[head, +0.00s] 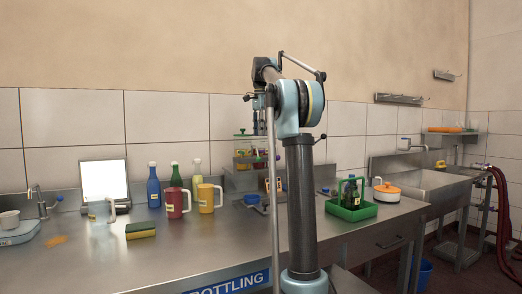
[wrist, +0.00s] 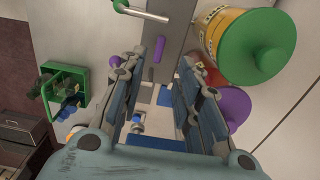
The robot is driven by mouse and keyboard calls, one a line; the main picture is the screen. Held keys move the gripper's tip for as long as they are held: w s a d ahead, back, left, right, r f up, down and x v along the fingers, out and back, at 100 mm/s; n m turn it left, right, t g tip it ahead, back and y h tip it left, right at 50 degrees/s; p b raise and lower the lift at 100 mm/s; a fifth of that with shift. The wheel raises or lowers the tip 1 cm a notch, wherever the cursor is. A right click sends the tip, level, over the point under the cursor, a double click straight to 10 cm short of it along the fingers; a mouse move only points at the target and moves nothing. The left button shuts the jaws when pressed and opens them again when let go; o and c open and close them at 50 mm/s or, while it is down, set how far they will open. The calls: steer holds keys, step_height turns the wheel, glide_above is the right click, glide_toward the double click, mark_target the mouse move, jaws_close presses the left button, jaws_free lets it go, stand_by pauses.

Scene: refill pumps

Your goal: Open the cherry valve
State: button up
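My gripper (wrist: 157,85) is open in the wrist view, with nothing between its two fingers. Beyond the fingers is the metal dispenser stand (wrist: 181,30). A purple lever (wrist: 159,48) shows on or near it, just past the fingertips. A metal rod with a green end (wrist: 145,12) is at the top. To the right are a yellow-labelled container with a green lid (wrist: 256,55) and a purple-lidded one (wrist: 234,106). Part of something red lies between them. I cannot make out which valve is cherry. In the head view my arm hides much of the dispenser (head: 240,181).
Red (head: 177,203) and yellow (head: 207,198) mugs and a blue bottle (head: 153,187) stand left of the dispenser. The front left counter is mostly clear.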

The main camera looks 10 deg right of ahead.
mark_target(261, 153)
steer(key=shift+f, duration=4)
jaws_close()
